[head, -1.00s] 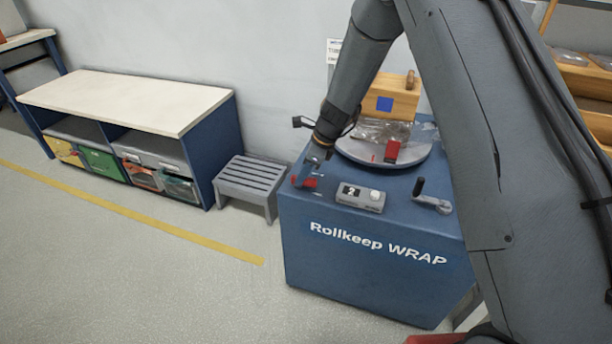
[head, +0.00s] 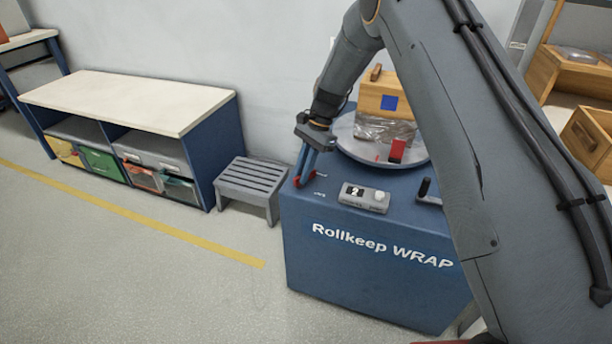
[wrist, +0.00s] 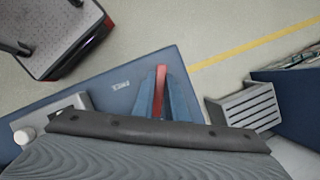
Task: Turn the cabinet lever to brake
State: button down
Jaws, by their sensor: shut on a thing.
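The blue cabinet (head: 360,275) marked "Rollkeep WRAP" stands in front of the wall; its top also shows in the wrist view (wrist: 110,107). The red lever (wrist: 161,77) is on the cabinet top, near its left edge in the head view. My gripper (head: 304,182) reaches down to the lever from above, with its fingers shut around it. In the wrist view the lever's red edge shows between the two blue-grey fingers. A small white label (wrist: 121,85) lies beside it, too small to read surely. My fingers hide most of the lever.
A control box (head: 364,197) showing "2" sits right of the lever. Behind it, a round turntable (head: 346,137) carries a film-wrapped wooden box (head: 378,97). A grey step stool (head: 250,180) stands left of the cabinet. A white-topped bench (head: 125,100) is further left. Open floor lies in front.

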jog(key=n, duration=0.2)
jog(key=n+g+h+b, duration=0.1)
jog(key=n, duration=0.1)
jog(key=n+b, duration=0.1)
jog(key=shift+s+a+f+n+g+h, duration=0.1)
jog(key=shift+a+f+n+g+h, duration=0.05)
jog(key=shift+a+n+g+h, duration=0.2)
jog(key=shift+d+n, duration=0.15)
jog(key=shift+n, duration=0.1)
jog(key=c, duration=1.8)
grip_release()
jog(key=shift+o, duration=0.2)
jog(key=shift+w+r, duration=0.25)
jog(key=shift+r, duration=0.1)
jog(key=a+v, duration=0.1)
jog(key=v, duration=0.6)
jog(key=shift+d+r+b, duration=0.15)
jog(key=shift+d+b, duration=0.3)
